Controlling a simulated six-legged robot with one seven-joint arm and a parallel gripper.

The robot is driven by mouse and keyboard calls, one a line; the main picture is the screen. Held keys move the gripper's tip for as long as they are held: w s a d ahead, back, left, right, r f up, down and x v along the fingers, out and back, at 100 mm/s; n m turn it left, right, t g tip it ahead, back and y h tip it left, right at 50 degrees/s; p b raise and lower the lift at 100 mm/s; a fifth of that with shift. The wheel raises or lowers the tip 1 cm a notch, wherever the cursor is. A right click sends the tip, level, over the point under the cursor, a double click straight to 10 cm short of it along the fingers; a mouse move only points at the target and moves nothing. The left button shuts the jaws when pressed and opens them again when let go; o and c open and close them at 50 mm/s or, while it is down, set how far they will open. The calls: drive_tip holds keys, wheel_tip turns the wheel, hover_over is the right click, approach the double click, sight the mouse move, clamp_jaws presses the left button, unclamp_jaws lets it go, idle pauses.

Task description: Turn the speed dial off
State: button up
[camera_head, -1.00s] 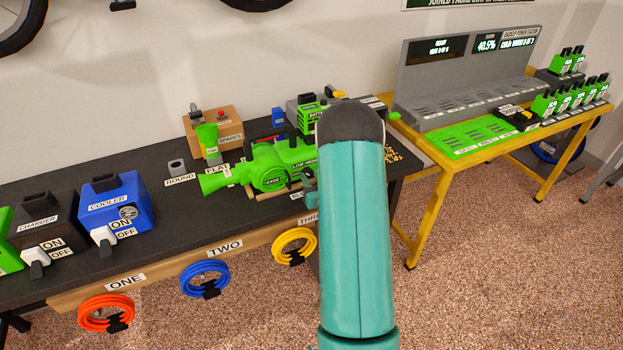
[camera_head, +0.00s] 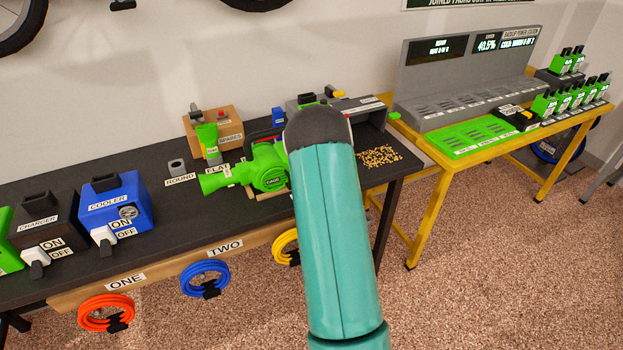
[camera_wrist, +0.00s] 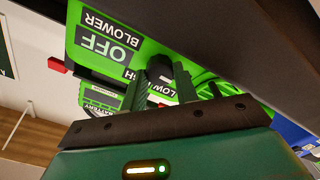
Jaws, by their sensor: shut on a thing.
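The green blower (camera_head: 268,168) stands on the dark bench in the head view, its nozzle pointing left. My arm covers its right part, where the dial and my gripper are hidden. In the wrist view, the green panel (camera_wrist: 172,52) carries upside-down labels reading BLOWER, OFF, LOW and partly hidden HIGH. The black speed dial (camera_wrist: 160,68) shows between the two dark fingers of my gripper (camera_wrist: 162,76), which is shut on it. Its pointer direction cannot be made out.
A blue cooler box (camera_head: 115,203) and a charger (camera_head: 45,222) with ON/OFF switches stand left on the bench. A scatter of tan pellets (camera_head: 380,157) lies to the right. A yellow-framed table (camera_head: 440,215) holds a power station (camera_head: 465,85). Coiled hoses hang in front.

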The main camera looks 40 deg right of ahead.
drive_tip(key=shift+n, duration=0.4)
drive_tip(key=o, duration=1)
drive_tip(key=v, duration=1.3)
drive_tip(key=shift+s+a, duration=0.1)
drive_tip(key=shift+s, duration=0.3)
drive_tip(key=shift+w+r, duration=0.1)
